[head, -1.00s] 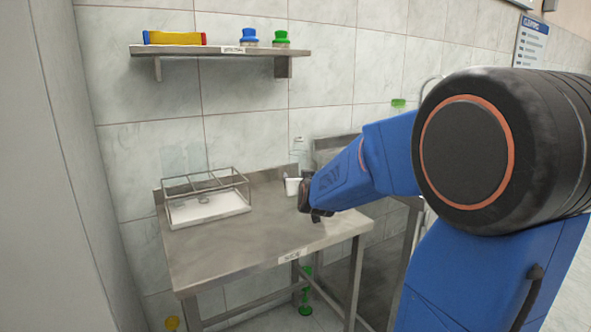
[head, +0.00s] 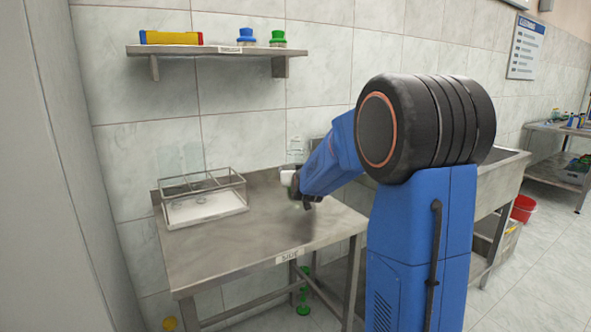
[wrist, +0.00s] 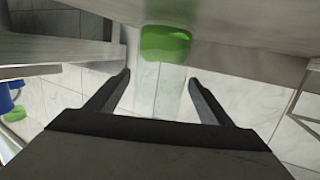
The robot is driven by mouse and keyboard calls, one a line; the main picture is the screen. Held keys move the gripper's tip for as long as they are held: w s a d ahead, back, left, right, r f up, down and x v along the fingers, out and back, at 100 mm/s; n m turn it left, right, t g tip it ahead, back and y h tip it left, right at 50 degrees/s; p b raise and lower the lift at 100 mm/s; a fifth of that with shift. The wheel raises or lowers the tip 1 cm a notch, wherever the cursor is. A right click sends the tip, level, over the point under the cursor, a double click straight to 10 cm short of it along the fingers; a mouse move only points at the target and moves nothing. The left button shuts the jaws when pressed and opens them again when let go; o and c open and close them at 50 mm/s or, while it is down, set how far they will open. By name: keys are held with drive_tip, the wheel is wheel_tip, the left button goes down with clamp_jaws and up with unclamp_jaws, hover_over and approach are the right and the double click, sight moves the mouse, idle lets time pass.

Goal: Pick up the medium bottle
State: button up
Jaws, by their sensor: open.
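I cannot tell which is the medium bottle.
The rack's white tray (head: 205,209) sits on the table's left. The table's front (head: 245,240) is clear. A wall shelf (head: 215,51) above holds a yellow-red-blue box and blue and green capped jars. A sink (head: 490,180) adjoins on the right.

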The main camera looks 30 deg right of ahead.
drive_tip(key=x, duration=0.3)
drive_tip(key=shift+w+d, duration=0.15)
drive_tip(key=shift+w, duration=0.15)
drive_tip(key=c, duration=1.1)
drive_tip(key=shift+r, duration=0.1)
wheel_tip(320, 180, up, 15)
drive_tip(key=shift+s, duration=0.1)
